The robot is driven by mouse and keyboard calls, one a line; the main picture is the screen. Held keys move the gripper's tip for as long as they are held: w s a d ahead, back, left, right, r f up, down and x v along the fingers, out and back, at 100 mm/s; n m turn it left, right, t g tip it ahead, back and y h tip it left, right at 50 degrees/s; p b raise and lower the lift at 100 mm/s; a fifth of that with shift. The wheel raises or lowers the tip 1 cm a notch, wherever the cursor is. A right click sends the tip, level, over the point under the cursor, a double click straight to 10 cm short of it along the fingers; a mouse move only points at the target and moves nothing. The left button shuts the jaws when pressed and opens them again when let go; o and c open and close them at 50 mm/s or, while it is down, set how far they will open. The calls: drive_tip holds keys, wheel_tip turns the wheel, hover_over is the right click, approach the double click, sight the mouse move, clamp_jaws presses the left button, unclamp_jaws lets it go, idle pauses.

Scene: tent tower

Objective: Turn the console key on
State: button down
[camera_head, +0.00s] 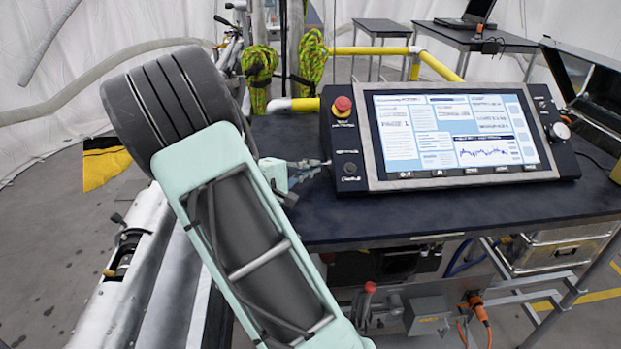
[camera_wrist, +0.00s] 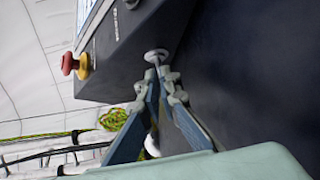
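The console (camera_head: 462,134) with a lit screen stands on a dark table. A small pale key (camera_wrist: 157,55) projects from the console's side in the wrist view; in the head view its spot is at the console's left end, partly hidden by my fingers. My gripper (camera_head: 309,165) reaches this spot from the left. In the wrist view its two fingers (camera_wrist: 163,76) converge with a narrow gap, and their tips are at the key, looking closed on it. The exact contact and the key's angle are too small to tell.
A red stop button (camera_head: 342,106) on a yellow base sits on the console just above. The dark tabletop (camera_head: 420,212) is clear in front. A yellow rail (camera_head: 370,51) and green-yellow rope (camera_head: 311,58) are behind. An open black case (camera_head: 590,85) is at the right.

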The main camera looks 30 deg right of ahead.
drive_tip(key=shift+f+b, duration=0.3)
drive_tip(key=shift+b, duration=0.55)
drive_tip(key=shift+r+h+b, duration=0.2)
drive_tip(key=shift+h+b, duration=0.1)
drive_tip(key=c, duration=2.2)
unclamp_jaws()
drive_tip(key=shift+a, duration=0.1)
drive_tip(key=v, duration=1.2)
drive_tip(key=shift+s, duration=0.1)
drive_tip(key=shift+c, duration=0.5)
